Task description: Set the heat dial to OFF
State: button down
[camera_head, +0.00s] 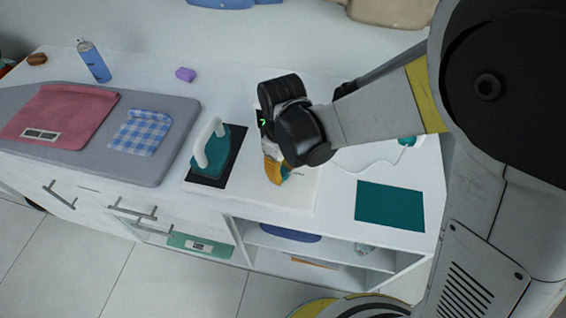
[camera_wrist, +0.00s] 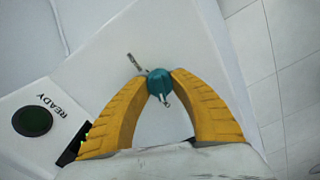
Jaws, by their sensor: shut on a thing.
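The heat dial (camera_wrist: 160,82) is a small teal round knob on a white panel (camera_wrist: 88,85) in the wrist view. My gripper (camera_wrist: 160,84) has its yellow fingertips closed on the knob from both sides. Dark marks show above and below the knob, but they are too small to read, so I cannot tell the setting. In the head view my gripper (camera_head: 278,176) points down at the white panel, right of the iron (camera_head: 212,148). My arm and wrist cover much of the panel there.
A dark green round light marked READY (camera_wrist: 32,121) is on the panel. The iron stands on a dark pad. Left are the ironing board (camera_head: 180,130), a pink folded cloth (camera_head: 65,112), a checked cloth (camera_head: 140,131) and a spray can (camera_head: 94,62). A teal mat (camera_head: 390,206) lies right.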

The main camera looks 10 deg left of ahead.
aim_at(282, 169)
jog(key=c, duration=1)
grip_release()
jog(key=shift+c, duration=0.2)
notch_tip(282, 169, up, 12)
jog(key=s+d+r+m+t, duration=0.1)
jog(key=d+m, duration=0.3)
jog(key=d, duration=0.4)
jog(key=s+d+r+m+t, duration=0.2)
jog(key=d+m+t, duration=0.1)
jog(key=d, duration=0.6)
jog(key=s+d+r+m+t, duration=0.2)
jog(key=d+m, duration=0.3)
jog(key=d, duration=0.3)
jog(key=shift+s+d+m+t, duration=0.3)
jog(key=shift+m+t, duration=0.1)
jog(key=shift+t, duration=0.2)
jog(key=shift+r, duration=0.1)
